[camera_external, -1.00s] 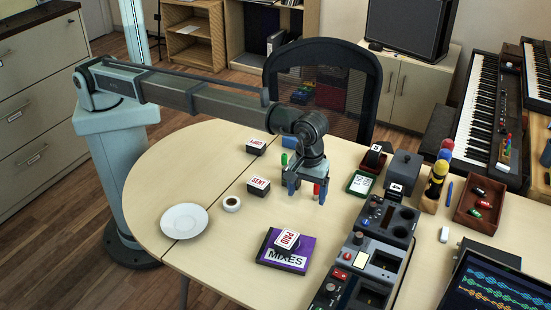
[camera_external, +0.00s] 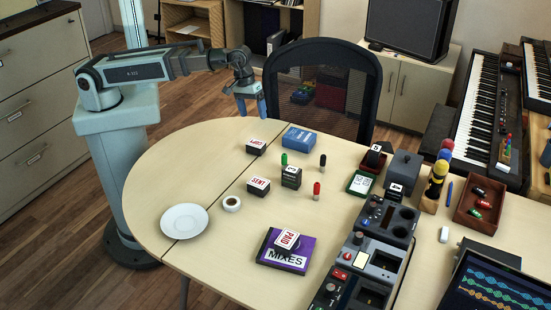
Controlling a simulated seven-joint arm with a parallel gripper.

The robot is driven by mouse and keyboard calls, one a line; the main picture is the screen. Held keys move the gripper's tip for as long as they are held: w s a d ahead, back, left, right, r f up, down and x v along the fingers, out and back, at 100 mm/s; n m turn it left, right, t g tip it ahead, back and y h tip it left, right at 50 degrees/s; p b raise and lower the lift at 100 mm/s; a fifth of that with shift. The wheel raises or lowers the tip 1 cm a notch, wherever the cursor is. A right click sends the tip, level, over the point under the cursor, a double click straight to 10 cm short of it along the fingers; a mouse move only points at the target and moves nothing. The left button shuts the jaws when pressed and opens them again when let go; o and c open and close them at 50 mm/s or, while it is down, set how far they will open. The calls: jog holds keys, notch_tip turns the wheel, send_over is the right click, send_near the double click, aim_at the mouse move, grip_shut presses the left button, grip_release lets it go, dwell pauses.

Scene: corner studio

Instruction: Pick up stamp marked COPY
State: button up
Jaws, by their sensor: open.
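No stamp clearly reads COPY at this size. A dark stamp (camera_external: 291,177) stands mid-table between the markers, its small label unreadable. Another dark stamp (camera_external: 256,147) with red letters on a white top stands near the far left edge; I cannot read its word for sure. A stamp marked SENT (camera_external: 258,187) stands nearer, and a stamp marked PAID (camera_external: 287,241) lies on the purple MIXES case (camera_external: 270,262). My gripper (camera_external: 251,109) is open and empty, fingers down, raised near the table's far edge, apart from all stamps.
A green marker (camera_external: 284,159), a black one (camera_external: 322,162) and a red one (camera_external: 316,191) stand around the middle stamp. A blue box (camera_external: 299,139) sits behind. Devices (camera_external: 380,248) crowd the right.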

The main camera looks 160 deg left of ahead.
aim_at(257, 143)
jog(key=s+d+m, duration=0.2)
jog(key=d+m, duration=0.2)
jog(key=shift+w+a+f+m+t+y, duration=0.25)
jog(key=shift+w+a+f+m, duration=0.55)
jog(key=shift+f+m, duration=1.35)
jog(key=shift+w+a+f+m+t+y, duration=0.25)
jog(key=shift+w+a+f+m, duration=0.5)
jog(key=shift+f+m, duration=1.45)
jog(key=shift+w+a+f+m+t+y, duration=0.25)
jog(key=shift+w+a+f+m, duration=0.5)
jog(key=shift+f+m, duration=1.4)
jog(key=shift+s+a, duration=0.1)
jog(key=shift+r, duration=0.1)
jog(key=c, duration=1.1)
jog(key=shift+o, duration=0.2)
jog(key=shift+r, duration=0.1)
